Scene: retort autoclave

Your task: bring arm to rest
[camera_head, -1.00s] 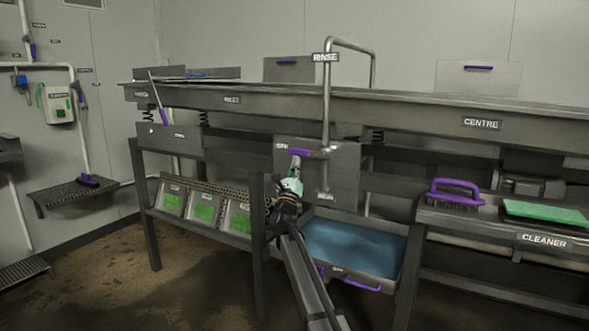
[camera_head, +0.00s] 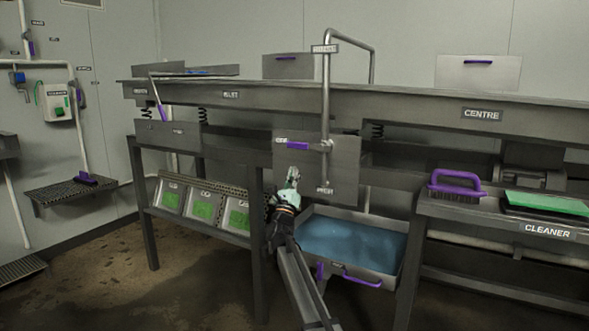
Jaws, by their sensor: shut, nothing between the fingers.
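My gripper (camera_head: 293,174) is in the middle of the head view, at the end of my arm, which reaches up from the bottom edge. It is shut and holds nothing. It shows in front of the grey rinse panel (camera_head: 345,178), just below a purple handle (camera_head: 292,146) on that panel. I cannot tell how far apart they are. The blue-filled drawer tray (camera_head: 310,279) lies to the right of my arm and below the gripper.
The long conveyor bench (camera_head: 385,104) runs across above the gripper. A purple brush (camera_head: 455,187) and a green pad (camera_head: 548,202) lie on the right side shelf (camera_head: 480,216). Green-fronted bins (camera_head: 203,207) stand at left. The rinse pipe (camera_head: 326,95) rises behind the gripper.

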